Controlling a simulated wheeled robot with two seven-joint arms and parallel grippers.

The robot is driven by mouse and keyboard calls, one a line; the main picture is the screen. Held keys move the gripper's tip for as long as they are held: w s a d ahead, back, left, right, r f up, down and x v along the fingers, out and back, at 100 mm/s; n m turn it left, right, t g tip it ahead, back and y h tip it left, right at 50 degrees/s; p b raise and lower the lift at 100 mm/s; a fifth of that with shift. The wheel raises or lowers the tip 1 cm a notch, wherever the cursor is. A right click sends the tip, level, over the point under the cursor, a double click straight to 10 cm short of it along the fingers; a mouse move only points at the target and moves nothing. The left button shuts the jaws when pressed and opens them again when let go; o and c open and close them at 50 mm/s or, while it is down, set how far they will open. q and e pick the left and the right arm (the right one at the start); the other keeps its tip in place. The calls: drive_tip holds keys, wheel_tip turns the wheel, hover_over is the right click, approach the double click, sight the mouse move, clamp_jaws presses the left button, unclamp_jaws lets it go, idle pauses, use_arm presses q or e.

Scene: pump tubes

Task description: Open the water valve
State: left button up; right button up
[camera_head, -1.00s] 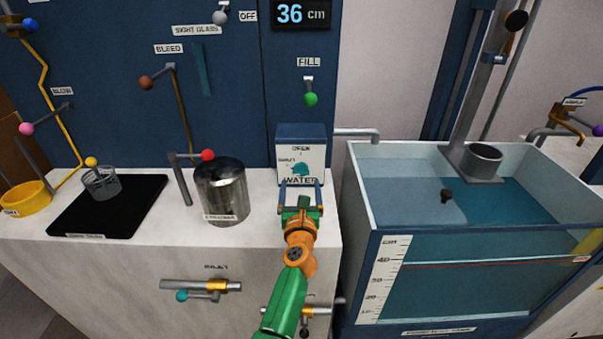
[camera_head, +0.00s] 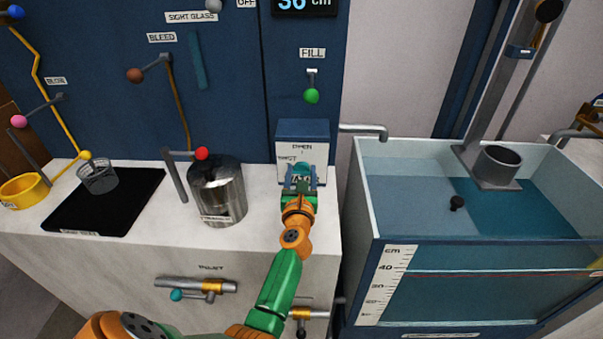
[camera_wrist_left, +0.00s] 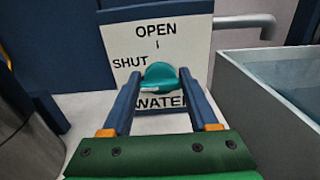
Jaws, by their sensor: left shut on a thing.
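The water valve is a teal knob (camera_wrist_left: 160,76) on a white plate (camera_wrist_left: 182,45) marked OPEN at the top, SHUT at the left and WATER below. In the head view the knob (camera_head: 303,170) shows on the front of the blue-topped box (camera_head: 303,129), partly hidden by my gripper. My left gripper (camera_head: 301,182) is at the plate, shut on the knob. In the left wrist view its two blue fingers (camera_wrist_left: 160,82) sit on either side of the knob. I cannot tell which label the knob points to. My right gripper is not in view.
A steel canister (camera_head: 217,192) with a red-knobbed lever (camera_head: 202,154) stands left of my gripper. A glass-walled water tank (camera_head: 395,180) is close on the right, with a grey spout (camera_head: 375,131) above its edge. A green FILL knob (camera_head: 312,96) hangs above the box.

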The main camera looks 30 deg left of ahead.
use_arm(q)
drive_tip(key=m+p, duration=0.1)
drive_tip(key=m, duration=0.3)
drive_tip(key=m+p, duration=0.2)
drive_tip(key=m, duration=0.3)
drive_tip(key=shift+m, duration=0.3)
drive_tip(key=m+p, duration=0.1)
drive_tip(key=m, duration=0.4)
drive_tip(key=shift+w+m+p, duration=0.1)
drive_tip(key=shift+m+p, duration=0.45)
drive_tip(key=shift+m, duration=0.95)
drive_tip(key=shift+r, duration=0.1)
